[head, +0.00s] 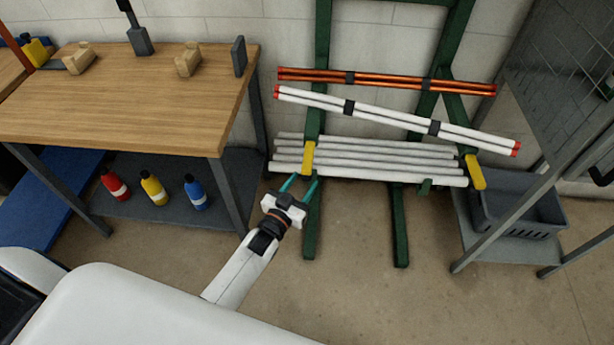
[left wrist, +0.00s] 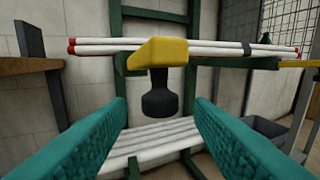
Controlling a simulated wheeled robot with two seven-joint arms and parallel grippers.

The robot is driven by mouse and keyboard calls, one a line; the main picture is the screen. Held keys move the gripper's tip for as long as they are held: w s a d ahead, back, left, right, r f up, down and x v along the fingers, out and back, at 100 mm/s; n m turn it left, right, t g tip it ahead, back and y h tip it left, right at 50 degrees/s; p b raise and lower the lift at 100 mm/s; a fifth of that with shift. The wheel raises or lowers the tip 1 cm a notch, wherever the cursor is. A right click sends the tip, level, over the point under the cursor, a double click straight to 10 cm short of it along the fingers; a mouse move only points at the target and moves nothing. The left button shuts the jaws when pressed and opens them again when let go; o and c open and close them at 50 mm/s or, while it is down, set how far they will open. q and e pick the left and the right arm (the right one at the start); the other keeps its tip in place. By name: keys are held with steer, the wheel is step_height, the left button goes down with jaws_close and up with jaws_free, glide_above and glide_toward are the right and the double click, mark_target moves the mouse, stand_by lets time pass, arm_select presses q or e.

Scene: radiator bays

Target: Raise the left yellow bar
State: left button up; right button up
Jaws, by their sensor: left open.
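The left yellow bar (head: 308,158) sits on the left upright of the green rack (head: 318,50), at the left part of the lower white tubes (head: 370,165). In the left wrist view the yellow bar (left wrist: 158,52) is above and ahead of my fingers, with a dark knob (left wrist: 160,97) beneath it. My left gripper (head: 299,185) is open and empty, a little below and in front of the bar. Its teal fingers (left wrist: 160,128) stand apart on either side of the knob's line and appear not to touch it. My right gripper is not in view.
A second yellow bar (head: 475,172) is on the rack's right side. Red-capped white tubes (head: 395,116) and orange tubes (head: 385,80) lie higher up. A wooden workbench (head: 130,100) stands left; a grey bin (head: 518,208) sits right. Floor before the rack is clear.

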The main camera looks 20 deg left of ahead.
mark_target(307, 177)
arm_select(q)
steer(key=shift+w+d, duration=0.15)
steer(key=shift+w, duration=0.65)
steer(key=shift+w+d, duration=0.1)
steer(key=shift+w, duration=0.7)
jaws_close()
